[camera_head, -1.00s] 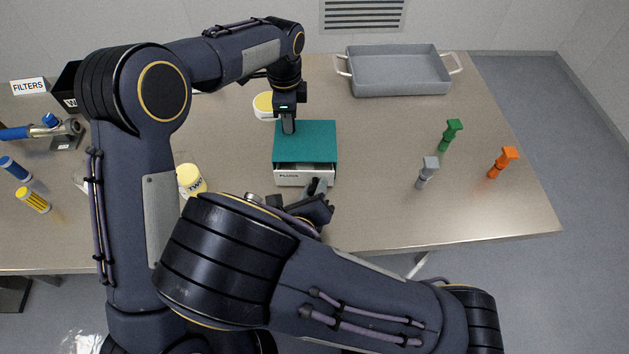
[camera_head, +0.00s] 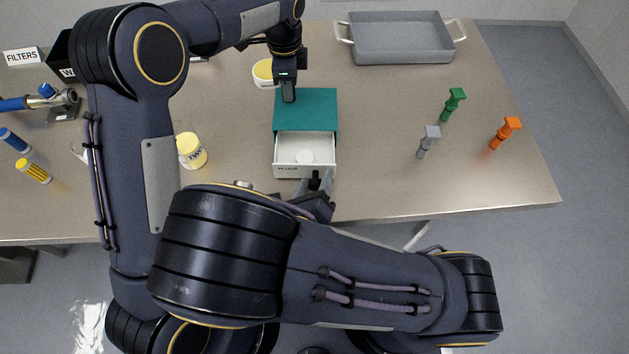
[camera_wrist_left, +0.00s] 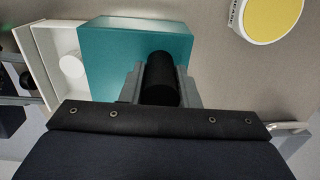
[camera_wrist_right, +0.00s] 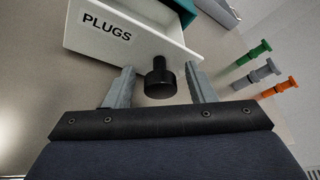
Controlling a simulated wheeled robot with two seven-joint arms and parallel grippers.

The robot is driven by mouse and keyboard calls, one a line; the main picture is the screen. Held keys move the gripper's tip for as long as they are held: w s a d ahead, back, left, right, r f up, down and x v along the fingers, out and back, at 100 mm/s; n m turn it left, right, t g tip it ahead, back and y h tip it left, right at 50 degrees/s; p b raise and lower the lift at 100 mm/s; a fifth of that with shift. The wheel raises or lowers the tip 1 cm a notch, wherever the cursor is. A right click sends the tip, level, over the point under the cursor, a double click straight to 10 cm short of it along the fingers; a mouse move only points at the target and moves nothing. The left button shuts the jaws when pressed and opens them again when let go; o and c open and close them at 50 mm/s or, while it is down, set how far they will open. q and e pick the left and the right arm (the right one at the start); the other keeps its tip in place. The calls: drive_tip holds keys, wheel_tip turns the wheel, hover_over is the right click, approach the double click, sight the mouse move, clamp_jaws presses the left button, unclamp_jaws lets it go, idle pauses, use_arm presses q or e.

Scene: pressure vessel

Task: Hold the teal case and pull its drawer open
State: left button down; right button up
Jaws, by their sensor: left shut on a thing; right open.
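The teal case (camera_head: 306,108) stands on the table, and its white drawer (camera_head: 289,148) is pulled out toward me. My left gripper (camera_head: 289,98) is shut at the case's top; in the left wrist view, a black post (camera_wrist_left: 160,78) on the case (camera_wrist_left: 118,55) sits between its fingers. The drawer front, marked PLUGS (camera_wrist_right: 107,27), shows in the right wrist view, with a black knob (camera_wrist_right: 160,80). My right gripper (camera_wrist_right: 162,82) is open, its fingers on either side of the knob with gaps visible. A white round thing (camera_head: 304,157) lies in the drawer.
A grey tray (camera_head: 400,40) stands at the back. Table right of the drawer is clear.

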drive_tip(key=v, duration=0.7)
drive_tip(key=shift+s+a+r, duration=0.1)
drive_tip(key=shift+s, duration=0.15)
use_arm(q)
drive_tip(key=c, duration=1)
unclamp_jaws()
wheel_tip(320, 180, up, 12)
drive_tip(key=shift+r, duration=0.1)
